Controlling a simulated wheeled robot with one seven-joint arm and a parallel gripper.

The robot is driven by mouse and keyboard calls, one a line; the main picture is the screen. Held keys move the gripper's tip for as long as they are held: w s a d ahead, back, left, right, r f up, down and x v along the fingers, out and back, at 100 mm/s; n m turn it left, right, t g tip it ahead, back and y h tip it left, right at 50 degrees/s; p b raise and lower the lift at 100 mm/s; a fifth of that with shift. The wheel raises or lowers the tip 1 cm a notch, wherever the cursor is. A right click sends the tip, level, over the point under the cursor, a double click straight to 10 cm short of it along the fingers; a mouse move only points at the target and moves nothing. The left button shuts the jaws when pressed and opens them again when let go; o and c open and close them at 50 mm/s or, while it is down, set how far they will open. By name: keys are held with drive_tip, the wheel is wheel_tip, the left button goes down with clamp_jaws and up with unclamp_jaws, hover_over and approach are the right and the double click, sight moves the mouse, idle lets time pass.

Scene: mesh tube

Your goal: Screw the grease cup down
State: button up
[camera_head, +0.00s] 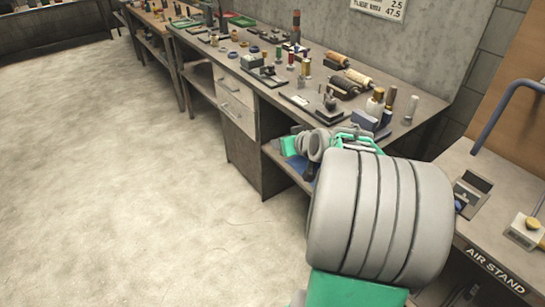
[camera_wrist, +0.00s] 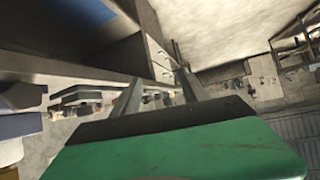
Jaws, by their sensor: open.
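My gripper (camera_wrist: 158,84) shows in the wrist view as two dark fingers spread apart with nothing between them. In the head view my arm hangs in front of the workbench, and the fingers cannot be made out there. I cannot tell for certain which item is the grease cup. A small brass-coloured knob sits on a pale block (camera_head: 522,236) on the air stand at the right edge. A small fitting on a dark base (camera_head: 330,110) stands on the bench. Both are apart from my gripper.
The long workbench (camera_head: 432,108) holds many small parts, bottles and cylinders. Its drawers (camera_head: 236,100) and open lower shelf face me. The air stand (camera_head: 450,162) is at the right, with a blue curved pipe (camera_head: 497,120). Floor at left is clear.

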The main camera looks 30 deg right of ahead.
drive_tip(key=s+a+f+g+y, duration=0.1)
drive_tip(key=a+f, duration=0.1)
drive_tip(key=a, duration=0.3)
drive_tip(key=shift+a+n, duration=0.3)
